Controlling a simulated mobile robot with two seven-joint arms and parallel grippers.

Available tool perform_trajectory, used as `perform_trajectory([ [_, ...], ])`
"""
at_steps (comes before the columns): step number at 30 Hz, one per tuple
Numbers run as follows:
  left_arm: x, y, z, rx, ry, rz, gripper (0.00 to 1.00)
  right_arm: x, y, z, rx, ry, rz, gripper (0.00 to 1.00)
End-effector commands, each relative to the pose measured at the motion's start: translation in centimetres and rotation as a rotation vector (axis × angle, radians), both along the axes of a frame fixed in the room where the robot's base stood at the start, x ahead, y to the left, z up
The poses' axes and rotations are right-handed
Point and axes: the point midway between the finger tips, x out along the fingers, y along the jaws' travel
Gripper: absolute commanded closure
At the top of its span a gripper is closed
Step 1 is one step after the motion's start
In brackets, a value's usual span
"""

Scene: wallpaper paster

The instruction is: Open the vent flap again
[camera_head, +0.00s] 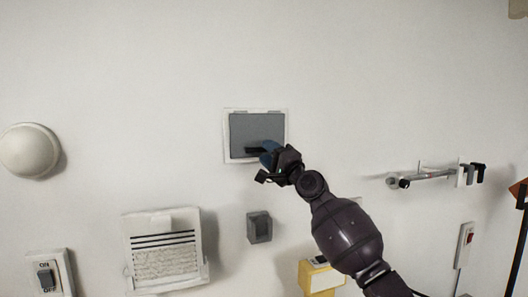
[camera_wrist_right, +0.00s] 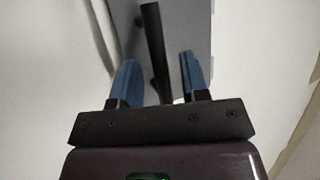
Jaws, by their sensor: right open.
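The vent flap (camera_head: 257,128) is a grey panel in a white wall frame (camera_head: 226,135), with small hinges along its top edge. It looks shut, flat in the frame. Its dark handle (camera_head: 254,150) sits near the lower edge. My right gripper (camera_head: 268,153) is at the flap's lower right, its blue fingers beside the handle. In the right wrist view, the open fingers (camera_wrist_right: 158,62) stand either side of the dark handle bar (camera_wrist_right: 154,40), with gaps on both sides. The grey flap (camera_wrist_right: 187,22) shows behind. My left gripper is out of view.
On the wall below are a white louvred box (camera_head: 165,250), a small grey box (camera_head: 259,227) and an on/off switch (camera_head: 47,276). A white dome (camera_head: 29,150) is at left, a rail with hooks (camera_head: 430,176) at right. The wall above the flap is clear.

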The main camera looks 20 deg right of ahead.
Motion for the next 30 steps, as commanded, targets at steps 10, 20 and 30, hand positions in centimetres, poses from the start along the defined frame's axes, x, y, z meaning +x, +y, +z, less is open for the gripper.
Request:
perform_trajectory([
  [10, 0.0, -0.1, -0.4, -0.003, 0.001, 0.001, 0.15, 1.6, 0.8, 0.7, -0.001, 0.001, -0.001, 0.59],
  [20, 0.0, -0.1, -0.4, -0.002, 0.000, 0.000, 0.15, 1.6, 0.8, 0.8, -0.001, 0.001, -0.001, 0.73],
  [30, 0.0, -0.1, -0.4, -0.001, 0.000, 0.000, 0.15, 1.6, 0.8, 0.8, -0.001, 0.001, -0.001, 1.00],
])
